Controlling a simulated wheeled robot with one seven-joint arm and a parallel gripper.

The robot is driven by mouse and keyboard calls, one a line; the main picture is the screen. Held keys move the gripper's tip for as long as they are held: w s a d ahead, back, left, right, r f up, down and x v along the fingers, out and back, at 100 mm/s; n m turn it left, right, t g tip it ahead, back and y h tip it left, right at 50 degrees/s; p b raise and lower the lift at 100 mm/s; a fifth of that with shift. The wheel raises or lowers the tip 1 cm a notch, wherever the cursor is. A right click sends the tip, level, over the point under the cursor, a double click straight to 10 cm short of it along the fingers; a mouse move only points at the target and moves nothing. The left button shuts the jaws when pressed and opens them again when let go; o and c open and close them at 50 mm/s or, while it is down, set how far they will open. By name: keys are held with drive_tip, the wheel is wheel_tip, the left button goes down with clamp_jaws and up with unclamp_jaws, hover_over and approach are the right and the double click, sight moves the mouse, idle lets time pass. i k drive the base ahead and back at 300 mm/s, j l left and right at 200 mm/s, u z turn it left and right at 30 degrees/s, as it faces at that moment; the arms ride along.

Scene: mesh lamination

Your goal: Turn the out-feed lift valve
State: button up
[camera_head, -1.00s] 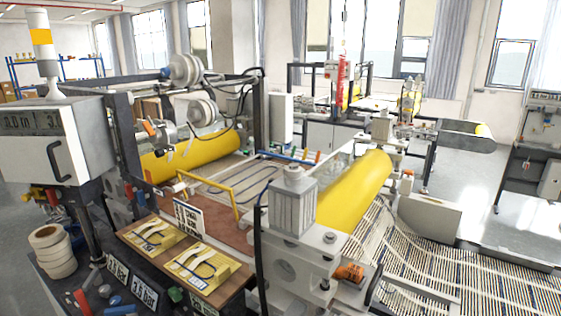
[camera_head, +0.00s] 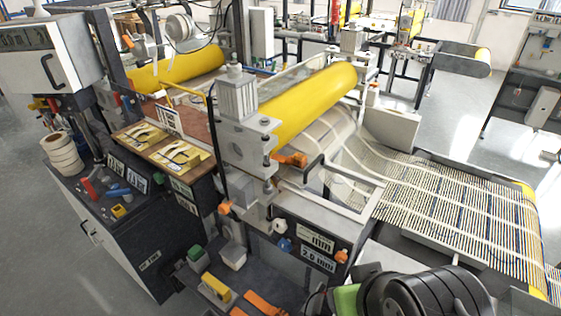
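The out-feed side of the laminating machine, with a large yellow roller (camera_head: 308,106), is in the middle of the head view. An orange handle-like part (camera_head: 291,159) sits on the grey roller stand, below the roller's near end. Lower down are an orange knob (camera_head: 225,207) on the left and another orange knob (camera_head: 341,257) beside the label plates on the right. I cannot tell which of these is the out-feed lift valve.
A striped mesh web (camera_head: 450,200) runs off to the right. A dark cabinet (camera_head: 130,245) with tools and white tape rolls (camera_head: 62,152) stands at left. Grey floor (camera_head: 40,240) is open at far left.

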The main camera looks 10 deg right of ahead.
sight(126, 192)
drive_tip(key=u, duration=1.25)
drive_tip(key=j, duration=0.45)
drive_tip(key=i+j, duration=0.15)
drive_tip(key=j, duration=0.2)
drive_tip(key=i+j+u, duration=0.1)
drive_tip(key=j, duration=0.25)
drive_tip(key=i+j+u, duration=0.1)
drive_tip(key=j, duration=0.2)
drive_tip(key=i+j, duration=0.2)
drive_tip(key=j, duration=0.15)
drive_tip(key=i+u, duration=0.25)
drive_tip(key=i, duration=0.75)
drive_tip(key=i+l, duration=0.15)
drive_tip(key=l, duration=0.2)
drive_tip(key=i+l+u, duration=0.1)
drive_tip(key=l, duration=0.2)
drive_tip(key=i+l, duration=0.15)
drive_tip(key=l, duration=0.2)
drive_tip(key=i+l+u, duration=0.1)
drive_tip(key=l, duration=0.25)
